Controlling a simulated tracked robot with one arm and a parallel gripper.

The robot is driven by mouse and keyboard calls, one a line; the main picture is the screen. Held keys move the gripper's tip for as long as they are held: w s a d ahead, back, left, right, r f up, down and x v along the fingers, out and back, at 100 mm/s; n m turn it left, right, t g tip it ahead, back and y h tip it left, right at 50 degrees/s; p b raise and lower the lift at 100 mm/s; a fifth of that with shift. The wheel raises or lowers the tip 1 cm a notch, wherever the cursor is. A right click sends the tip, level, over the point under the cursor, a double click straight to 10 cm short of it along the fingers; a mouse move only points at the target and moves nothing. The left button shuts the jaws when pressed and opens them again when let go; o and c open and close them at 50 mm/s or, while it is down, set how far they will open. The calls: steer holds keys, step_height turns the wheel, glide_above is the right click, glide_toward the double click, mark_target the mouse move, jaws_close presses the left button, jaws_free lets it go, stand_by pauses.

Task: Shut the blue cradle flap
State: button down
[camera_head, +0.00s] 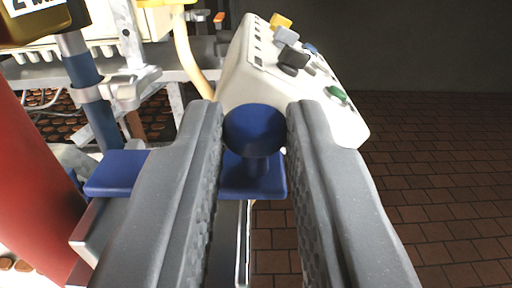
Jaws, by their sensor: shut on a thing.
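The blue cradle flap (116,176) is a flat blue piece that shows at the left of my gripper and again between its fingers. A round blue knob (254,131) on a short stem rises from the blue part between the fingers. My gripper (253,118) is shut on this knob, one grey finger on each side. The left finger hides the middle of the blue piece. I cannot tell from this view how far the flap stands open.
A cream control box (245,84) with coloured buttons stands just beyond the fingertips. A red column (30,190) is at the left, near a blue and grey post (84,85). A yellow hose (186,50) hangs behind. Brown tiled floor (440,190) is clear at the right.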

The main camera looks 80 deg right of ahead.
steer(key=shift+w+f, duration=0.1)
steer(key=shift+f, duration=0.1)
steer(key=c, duration=1.3)
jaws_free()
steer(key=shift+a+r, duration=0.1)
steer(key=shift+a, duration=0.25)
steer(key=a, duration=0.4)
steer(key=a+p, duration=0.1)
steer(key=a, duration=0.3)
steer(key=s+a, duration=0.1)
steer(key=a, duration=0.4)
